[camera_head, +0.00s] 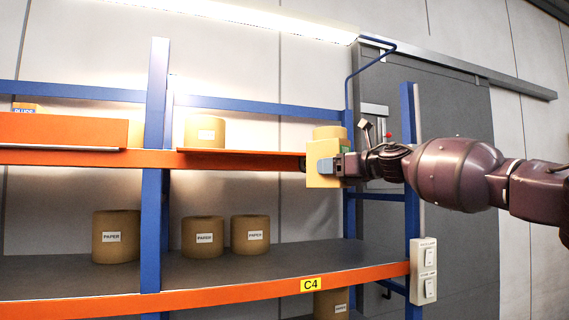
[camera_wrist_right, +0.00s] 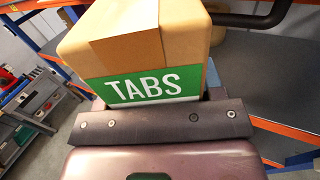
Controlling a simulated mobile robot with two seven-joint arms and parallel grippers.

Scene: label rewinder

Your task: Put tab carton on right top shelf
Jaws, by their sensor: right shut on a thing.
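The tab carton (camera_head: 323,163) is a tan box in front of the right end of the upper shelf in the head view. In the right wrist view the carton (camera_wrist_right: 140,40) fills the upper middle, with a green label reading TABS. My right gripper (camera_head: 340,165) is shut on the carton and holds it at about the height of the upper shelf's orange beam. The right top shelf (camera_head: 240,158) has an orange front edge and runs behind the carton; its right end is partly hidden. My left gripper is not in view.
A paper roll (camera_head: 205,131) stands on the right top shelf, and another (camera_head: 330,132) shows behind the carton. Several paper rolls stand on the lower shelf (camera_head: 270,270). A blue upright (camera_head: 156,190) divides the rack. The top shelf between its two rolls looks clear.

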